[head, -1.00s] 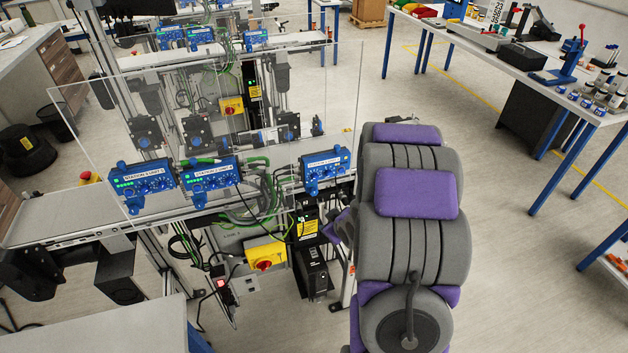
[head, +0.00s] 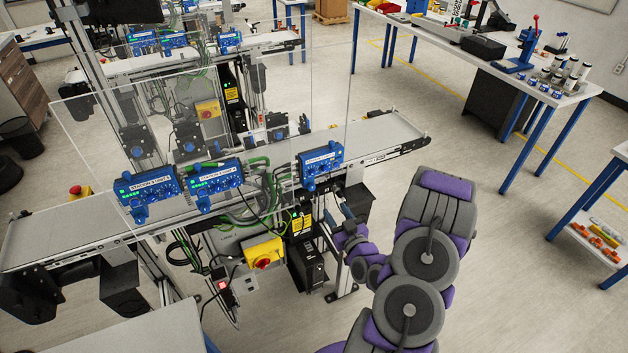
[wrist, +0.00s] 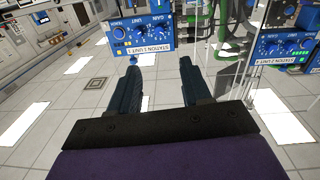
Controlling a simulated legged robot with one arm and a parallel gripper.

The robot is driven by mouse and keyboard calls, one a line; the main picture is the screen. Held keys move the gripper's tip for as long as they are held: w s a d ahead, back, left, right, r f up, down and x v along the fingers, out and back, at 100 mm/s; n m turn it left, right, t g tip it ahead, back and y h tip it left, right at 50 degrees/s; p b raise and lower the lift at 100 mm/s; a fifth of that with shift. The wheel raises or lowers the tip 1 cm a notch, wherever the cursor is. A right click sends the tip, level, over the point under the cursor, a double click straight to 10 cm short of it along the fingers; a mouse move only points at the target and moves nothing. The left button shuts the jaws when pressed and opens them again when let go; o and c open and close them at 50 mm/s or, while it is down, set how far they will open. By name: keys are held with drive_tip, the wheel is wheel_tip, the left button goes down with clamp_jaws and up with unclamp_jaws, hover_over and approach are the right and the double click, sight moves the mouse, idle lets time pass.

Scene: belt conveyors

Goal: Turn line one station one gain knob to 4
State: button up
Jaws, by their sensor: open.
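A blue control unit (head: 320,166) is the rightmost of three on the near conveyor frame. In the head view my gripper (head: 348,220) is low, just below and right of the rightmost unit.
Two more blue units, the middle one (head: 216,184) and the left one (head: 148,194), stand along the conveyor (head: 80,228). A clear panel (head: 90,150) stands by them. A yellow switch box (head: 263,253), cables and black boxes are below. The floor to the right is open.

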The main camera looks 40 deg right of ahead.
drive_tip(key=w+b, duration=0.2)
drive_tip(key=b, duration=0.7)
approach(314, 175)
drive_tip(key=x, duration=0.7)
drive_tip(key=shift+w+d, duration=0.1)
drive_tip(key=shift+w, duration=0.5)
drive_tip(key=shift+c, duration=0.4)
clamp_jaws()
